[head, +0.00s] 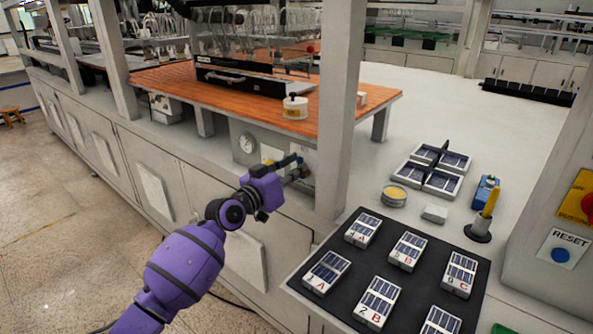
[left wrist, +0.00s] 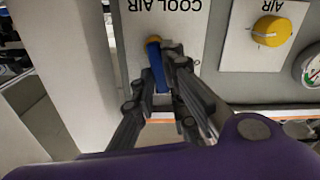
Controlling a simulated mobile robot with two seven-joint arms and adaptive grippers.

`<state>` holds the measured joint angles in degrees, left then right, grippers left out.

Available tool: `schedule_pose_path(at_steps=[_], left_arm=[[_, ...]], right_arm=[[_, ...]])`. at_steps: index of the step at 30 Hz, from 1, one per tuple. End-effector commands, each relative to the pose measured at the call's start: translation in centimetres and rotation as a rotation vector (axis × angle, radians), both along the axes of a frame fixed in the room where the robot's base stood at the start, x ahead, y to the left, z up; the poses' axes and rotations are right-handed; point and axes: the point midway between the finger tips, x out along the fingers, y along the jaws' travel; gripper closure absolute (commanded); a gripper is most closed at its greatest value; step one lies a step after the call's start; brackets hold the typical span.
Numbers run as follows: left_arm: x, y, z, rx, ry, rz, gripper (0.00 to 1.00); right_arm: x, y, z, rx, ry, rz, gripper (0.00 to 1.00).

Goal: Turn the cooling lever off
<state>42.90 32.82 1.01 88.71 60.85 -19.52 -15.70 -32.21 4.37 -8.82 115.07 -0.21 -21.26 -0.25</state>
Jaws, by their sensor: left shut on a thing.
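The cooling lever (left wrist: 156,62) is a blue handle with a yellow-orange pivot, on a pale panel (left wrist: 190,22) marked COOL AIR, which reads upside down in the left wrist view. There the handle runs downward from its pivot, with a slight tilt. My left gripper (left wrist: 166,52) is shut on the handle, its dark fingers on both sides and partly hiding it. In the head view my left gripper (head: 291,163) is at the panel on the bench front, and a bit of blue lever (head: 302,167) shows beside it. My right gripper is not in view.
A yellow knob (left wrist: 272,31) and a round gauge (left wrist: 310,66) are next to the lever panel. A grey post (head: 342,110) stands just right of my left gripper. A black mat (head: 343,293) with several labelled blocks lies on the right. A RESET button (head: 560,255) is at far right.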

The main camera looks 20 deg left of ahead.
Motion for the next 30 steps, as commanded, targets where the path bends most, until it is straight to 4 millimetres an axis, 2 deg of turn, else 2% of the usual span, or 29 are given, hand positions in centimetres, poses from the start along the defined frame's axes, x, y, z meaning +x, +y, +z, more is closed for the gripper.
schedule_pose_path(at_steps=[30], left_arm=[[0.7, 2.0, -1.7, -0.905, 0.327, 0.0, 1.0]], right_arm=[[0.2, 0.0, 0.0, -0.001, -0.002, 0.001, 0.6]])
